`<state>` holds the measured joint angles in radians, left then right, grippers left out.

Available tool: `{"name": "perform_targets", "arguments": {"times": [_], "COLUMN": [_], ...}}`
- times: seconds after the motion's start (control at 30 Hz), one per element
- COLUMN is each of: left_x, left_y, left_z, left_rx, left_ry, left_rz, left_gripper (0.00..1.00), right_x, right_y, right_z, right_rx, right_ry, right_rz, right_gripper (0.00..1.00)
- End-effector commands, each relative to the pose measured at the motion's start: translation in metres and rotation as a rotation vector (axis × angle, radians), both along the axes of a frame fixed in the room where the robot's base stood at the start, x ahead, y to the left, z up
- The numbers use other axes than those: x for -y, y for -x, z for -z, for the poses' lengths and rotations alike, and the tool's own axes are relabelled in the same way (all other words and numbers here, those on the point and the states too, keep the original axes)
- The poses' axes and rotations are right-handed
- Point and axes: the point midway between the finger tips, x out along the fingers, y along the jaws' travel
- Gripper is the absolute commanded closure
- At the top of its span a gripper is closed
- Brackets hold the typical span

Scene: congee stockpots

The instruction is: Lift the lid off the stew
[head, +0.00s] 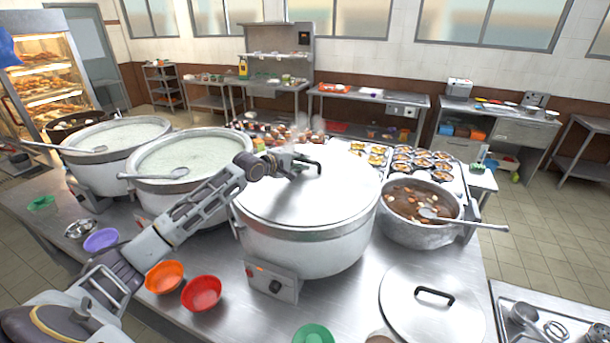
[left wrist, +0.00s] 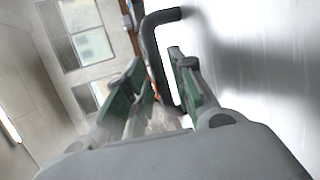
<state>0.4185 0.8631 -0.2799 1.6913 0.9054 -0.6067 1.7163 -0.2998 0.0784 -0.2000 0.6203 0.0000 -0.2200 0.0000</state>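A large steel pot (head: 300,252) stands in the middle of the counter, covered by a silvery lid (head: 300,207) with a black bar handle (head: 317,164). My left gripper (head: 300,165) is over the lid at this handle. In the left wrist view its two green-padded fingers (left wrist: 160,85) are apart, and the black handle (left wrist: 149,45) reaches into the gap between them. I cannot tell whether they touch it. The pot's contents are hidden. My right gripper is not in view.
Right of the pot, an open pot of brown stew (head: 415,205) holds a ladle. A loose lid (head: 430,305) lies in front of it. Two open congee pots (head: 190,155) (head: 115,135) stand at left. Red (head: 201,293) and orange (head: 165,277) bowls sit near my left arm.

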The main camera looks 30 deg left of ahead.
Motion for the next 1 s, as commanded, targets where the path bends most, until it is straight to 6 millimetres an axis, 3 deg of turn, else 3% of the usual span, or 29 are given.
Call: {"name": "perform_targets", "arguments": {"times": [0.33, 0.9, 1.0], "left_x": [0.006, 0.007, 0.007], "left_y": [-0.022, -0.024, -0.024], "left_z": [0.006, 0.008, 0.008], "left_rx": [0.001, 0.000, 0.000], "left_ry": [0.001, 0.000, 0.000], "left_rz": [-0.001, 0.000, 0.000], "left_gripper": [0.75, 0.75, 0.88], "right_x": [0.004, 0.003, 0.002], "right_y": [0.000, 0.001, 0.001], "right_z": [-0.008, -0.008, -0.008], "right_rx": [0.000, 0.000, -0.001], "right_ry": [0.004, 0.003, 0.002], "right_rz": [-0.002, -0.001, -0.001], "right_gripper": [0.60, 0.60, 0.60]}}
